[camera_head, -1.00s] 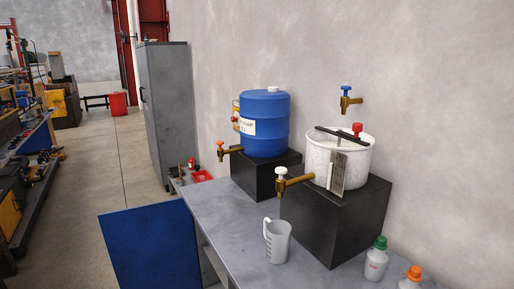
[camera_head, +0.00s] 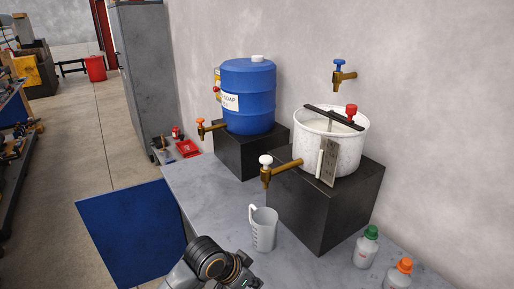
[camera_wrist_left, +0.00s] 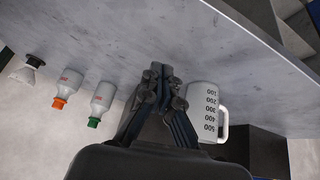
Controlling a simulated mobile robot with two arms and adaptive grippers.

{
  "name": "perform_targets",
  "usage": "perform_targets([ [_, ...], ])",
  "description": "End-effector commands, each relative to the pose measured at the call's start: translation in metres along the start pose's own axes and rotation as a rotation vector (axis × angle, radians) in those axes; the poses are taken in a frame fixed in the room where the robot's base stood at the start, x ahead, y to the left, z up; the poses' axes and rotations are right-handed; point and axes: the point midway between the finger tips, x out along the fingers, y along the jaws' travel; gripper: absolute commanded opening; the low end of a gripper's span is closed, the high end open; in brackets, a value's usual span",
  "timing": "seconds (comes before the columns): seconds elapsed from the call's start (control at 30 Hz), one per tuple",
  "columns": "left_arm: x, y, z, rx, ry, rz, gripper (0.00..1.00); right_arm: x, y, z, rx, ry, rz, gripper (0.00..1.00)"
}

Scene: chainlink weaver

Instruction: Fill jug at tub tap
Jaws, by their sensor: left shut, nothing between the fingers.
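The clear measuring jug (camera_head: 264,230) stands upright on the grey bench, its handle toward the left. The white tub (camera_head: 340,148) sits on a black block behind it. The tub's brass tap (camera_head: 283,172), with a white knob, sticks out left above and behind the jug. My left arm's end shows at the bottom, in front and left of the jug. In the left wrist view my left gripper (camera_wrist_left: 160,82) is shut and empty, and the jug (camera_wrist_left: 206,108) with its scale shows close beside the fingers, inverted. My right gripper is not in view.
A blue drum (camera_head: 248,95) with its own tap stands on another black block (camera_head: 236,152). A green-capped bottle (camera_head: 366,247) and an orange-capped bottle (camera_head: 397,277) stand at the right. A wall tap (camera_head: 343,77) is above the tub. The bench (camera_head: 205,195) left of the jug is clear.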

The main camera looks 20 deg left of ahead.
Motion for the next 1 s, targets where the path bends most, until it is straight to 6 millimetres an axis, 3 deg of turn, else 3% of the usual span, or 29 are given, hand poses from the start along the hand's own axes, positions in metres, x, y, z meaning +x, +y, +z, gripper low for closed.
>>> perform_targets([
  [0.03,-0.009,-0.011,-0.021,0.023,0.017,-0.001,0.00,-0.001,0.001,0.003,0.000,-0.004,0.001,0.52],
  [0.27,-0.055,-0.047,-0.100,0.094,0.067,0.026,0.00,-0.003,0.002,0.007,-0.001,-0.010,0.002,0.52],
  [0.47,-0.115,-0.078,-0.161,0.125,0.115,0.036,0.00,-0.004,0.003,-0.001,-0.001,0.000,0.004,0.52],
  [0.6,-0.167,-0.098,-0.198,0.133,0.155,0.041,0.00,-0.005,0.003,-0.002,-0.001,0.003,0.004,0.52],
  [0.8,-0.242,-0.118,-0.236,0.131,0.218,0.052,0.00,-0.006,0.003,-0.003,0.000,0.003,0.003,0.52],
  [1.0,-0.290,-0.127,-0.254,0.125,0.261,0.063,0.00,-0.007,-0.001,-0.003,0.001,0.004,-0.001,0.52],
])
